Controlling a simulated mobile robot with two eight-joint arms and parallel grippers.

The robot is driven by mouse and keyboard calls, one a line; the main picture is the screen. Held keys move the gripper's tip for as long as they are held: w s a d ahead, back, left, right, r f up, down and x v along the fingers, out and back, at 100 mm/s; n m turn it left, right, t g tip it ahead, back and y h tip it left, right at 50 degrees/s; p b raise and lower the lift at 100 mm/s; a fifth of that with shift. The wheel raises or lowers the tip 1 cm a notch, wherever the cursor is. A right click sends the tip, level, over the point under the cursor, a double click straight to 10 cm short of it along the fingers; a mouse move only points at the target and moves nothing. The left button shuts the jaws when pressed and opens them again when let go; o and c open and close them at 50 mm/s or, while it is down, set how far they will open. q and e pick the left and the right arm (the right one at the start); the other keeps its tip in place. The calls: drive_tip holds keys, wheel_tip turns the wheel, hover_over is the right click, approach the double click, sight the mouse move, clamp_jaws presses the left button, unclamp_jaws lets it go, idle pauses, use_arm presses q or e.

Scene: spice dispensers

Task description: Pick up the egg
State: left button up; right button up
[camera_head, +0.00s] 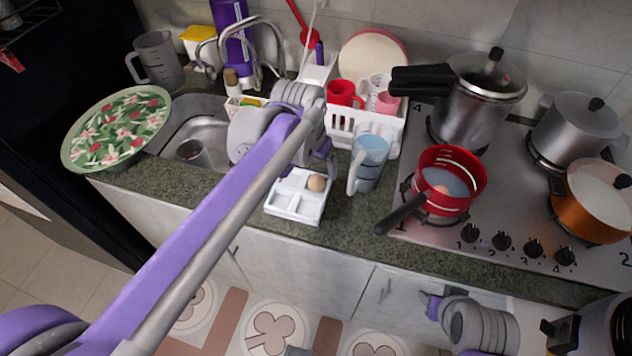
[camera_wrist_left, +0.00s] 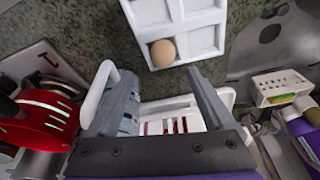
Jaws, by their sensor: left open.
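A brown egg (camera_head: 316,183) sits in a back right compartment of a white divided tray (camera_head: 285,208) on the counter. In the left wrist view the egg (camera_wrist_left: 163,52) lies in a corner of the tray (camera_wrist_left: 203,38). My left gripper (camera_head: 322,158) is just behind the egg and apart from it. In the left wrist view the left gripper (camera_wrist_left: 160,72) is open, its fingers spread to either side of the egg's line, with nothing between them. My right gripper (camera_head: 430,302) is low at the counter's front; its jaws are too small to read.
A measuring jug (camera_head: 370,160) stands close right of the tray. A red saucepan (camera_head: 451,181) with an egg-like object in it sits on the stove, its handle over the counter. A white dish rack (camera_head: 342,128) is behind; the sink (camera_head: 205,125) is left.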

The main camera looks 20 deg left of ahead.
sight(316, 176)
use_arm(q)
drive_tip(key=x, duration=0.5)
drive_tip(key=shift+s+a+f, duration=0.2)
drive_tip(key=shift+a+f, duration=0.05)
drive_tip(key=shift+a, duration=0.1)
clamp_jaws()
